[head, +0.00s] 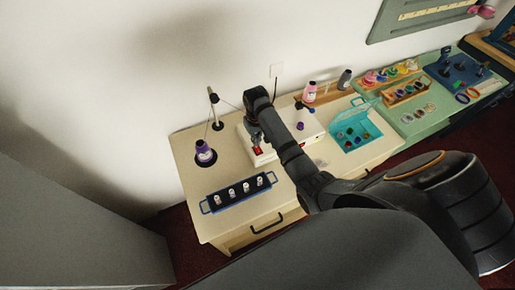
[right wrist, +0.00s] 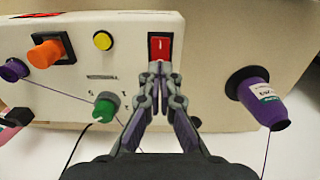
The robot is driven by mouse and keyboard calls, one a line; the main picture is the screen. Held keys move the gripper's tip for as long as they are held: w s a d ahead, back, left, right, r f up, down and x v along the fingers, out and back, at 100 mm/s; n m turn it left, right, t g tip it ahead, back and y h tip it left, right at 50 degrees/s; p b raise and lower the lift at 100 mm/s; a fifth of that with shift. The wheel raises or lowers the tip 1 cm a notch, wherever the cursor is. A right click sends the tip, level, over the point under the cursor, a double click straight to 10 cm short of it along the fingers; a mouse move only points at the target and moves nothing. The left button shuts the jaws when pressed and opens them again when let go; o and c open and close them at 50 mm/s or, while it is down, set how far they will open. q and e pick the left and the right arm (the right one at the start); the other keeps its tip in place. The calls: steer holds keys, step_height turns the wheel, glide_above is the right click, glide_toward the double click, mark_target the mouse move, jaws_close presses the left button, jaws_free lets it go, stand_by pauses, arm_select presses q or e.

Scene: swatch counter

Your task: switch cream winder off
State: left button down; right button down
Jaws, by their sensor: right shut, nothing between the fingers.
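The cream winder (head: 313,127) is a pale box on the cabinet top, partly hidden behind my right arm in the head view. In the right wrist view its panel (right wrist: 215,50) fills the upper part. A red rocker switch (right wrist: 165,47) with a white mark sits in a dark frame on that panel; its red also shows in the head view (head: 258,150). My right gripper (right wrist: 160,72) is shut and empty, its tips at the switch's lower edge. I cannot tell whether they touch. My left gripper is out of view.
The panel also has an orange knob (right wrist: 47,51), a yellow button (right wrist: 103,40) and a green knob (right wrist: 105,108). A purple thread cone (right wrist: 264,104) stands beside it. A dark spool rack (head: 238,190) and a teal box (head: 352,135) stand on the cabinet.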

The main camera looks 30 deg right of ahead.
steer(key=shift+f+b, duration=0.4)
steer(key=shift+f, duration=0.65)
stand_by(0.5)
step_height(320, 180, up, 2)
steer(key=shift+r+p, duration=0.2)
steer(key=shift+p, duration=0.75)
steer(key=shift+r, duration=2.35)
